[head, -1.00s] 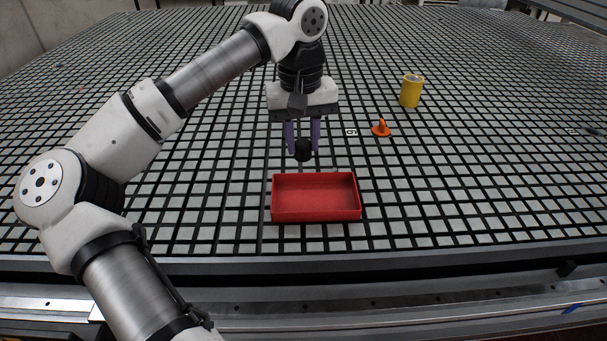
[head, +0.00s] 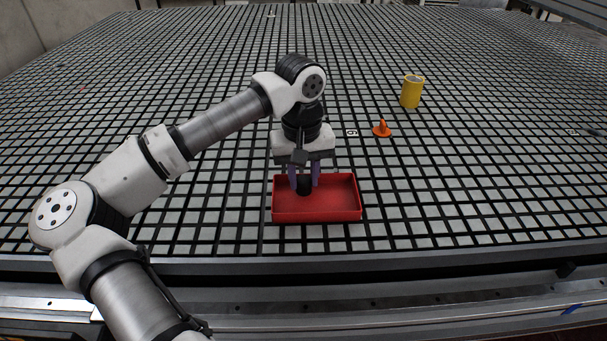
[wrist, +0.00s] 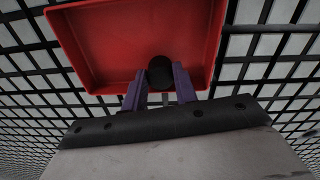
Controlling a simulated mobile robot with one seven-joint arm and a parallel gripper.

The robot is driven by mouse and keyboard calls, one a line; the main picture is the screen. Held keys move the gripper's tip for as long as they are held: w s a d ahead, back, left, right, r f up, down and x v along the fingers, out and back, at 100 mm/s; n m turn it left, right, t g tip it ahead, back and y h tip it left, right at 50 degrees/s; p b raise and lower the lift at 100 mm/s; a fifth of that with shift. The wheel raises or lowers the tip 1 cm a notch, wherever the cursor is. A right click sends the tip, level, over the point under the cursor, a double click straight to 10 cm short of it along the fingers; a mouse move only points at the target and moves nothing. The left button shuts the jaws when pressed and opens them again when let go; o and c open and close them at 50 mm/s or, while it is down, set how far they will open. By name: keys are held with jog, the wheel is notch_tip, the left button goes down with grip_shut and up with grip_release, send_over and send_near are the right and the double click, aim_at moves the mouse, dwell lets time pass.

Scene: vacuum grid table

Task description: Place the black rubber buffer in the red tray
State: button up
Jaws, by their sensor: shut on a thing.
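The black rubber buffer (head: 304,188) is a small dark round piece held between the purple fingers of my gripper (head: 304,182). The red tray (head: 340,213) is a shallow open box on the grid table. My gripper points down into the tray, with the buffer inside the outline of its walls, left of the middle. In the wrist view the buffer (wrist: 160,72) sits between the fingertips of my gripper (wrist: 159,84), over the tray floor near one wall of the tray (wrist: 105,45). I cannot tell whether the buffer touches the tray floor.
An orange cone-like piece (head: 382,129) and a yellow cylinder (head: 412,92) stand behind the tray to the right. A small white marked tag (head: 352,132) lies near the orange piece. The grid table (head: 470,190) is otherwise largely clear around the tray.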

aim_at(302, 180)
jog(key=o, duration=1)
jog(key=shift+c, duration=0.2)
notch_tip(302, 180, up, 12)
jog(key=shift+a, duration=0.2)
